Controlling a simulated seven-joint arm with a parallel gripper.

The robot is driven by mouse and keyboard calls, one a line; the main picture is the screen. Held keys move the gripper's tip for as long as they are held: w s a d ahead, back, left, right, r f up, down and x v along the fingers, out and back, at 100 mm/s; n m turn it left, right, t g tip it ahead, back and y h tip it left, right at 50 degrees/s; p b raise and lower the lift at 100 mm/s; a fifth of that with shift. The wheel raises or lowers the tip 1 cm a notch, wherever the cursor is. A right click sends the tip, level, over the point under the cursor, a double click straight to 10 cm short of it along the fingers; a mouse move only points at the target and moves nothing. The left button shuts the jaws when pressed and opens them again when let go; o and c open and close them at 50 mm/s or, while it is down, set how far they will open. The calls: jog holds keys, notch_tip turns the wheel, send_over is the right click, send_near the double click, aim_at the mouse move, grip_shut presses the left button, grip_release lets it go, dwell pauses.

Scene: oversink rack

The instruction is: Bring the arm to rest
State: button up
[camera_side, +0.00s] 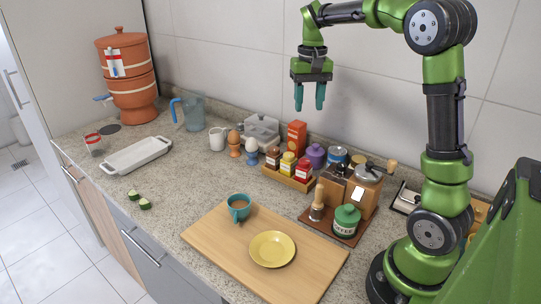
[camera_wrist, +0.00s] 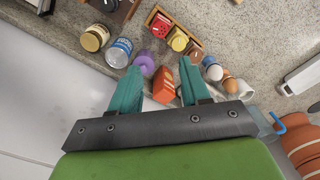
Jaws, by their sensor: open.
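My gripper (camera_side: 310,97) hangs high above the back of the counter, fingers pointing down, with the tiled wall behind it. Its two teal fingers are apart with nothing between them. In the wrist view the gripper (camera_wrist: 158,92) also shows open, with the orange box (camera_wrist: 164,84) and the purple jar (camera_wrist: 145,63) seen well below, near the fingers' line of sight. The fingers touch nothing. My green and black arm is raised and bent over the right side.
A wooden board (camera_side: 207,236) holds a teal cup (camera_side: 239,208) and a yellow plate (camera_side: 272,249). Several condiment jars, a coffee set (camera_side: 350,200), egg cups and a blue pitcher (camera_side: 190,112) line the back. A white tray (camera_side: 137,155) lies left. Air around the gripper is clear.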

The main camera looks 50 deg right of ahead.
jog(key=s+a+n+t+y, duration=0.1)
jog(key=s+a+n+t, duration=0.1)
jog(key=s+a, duration=0.4)
jog(key=s+a+n+t+y, duration=0.1)
jog(key=s+a+t, duration=0.4)
jog(key=a, duration=0.9)
jog(key=shift+s+a+f+n, duration=0.2)
jog(key=shift+s+f+n, duration=0.1)
jog(key=shift+s+n, duration=0.7)
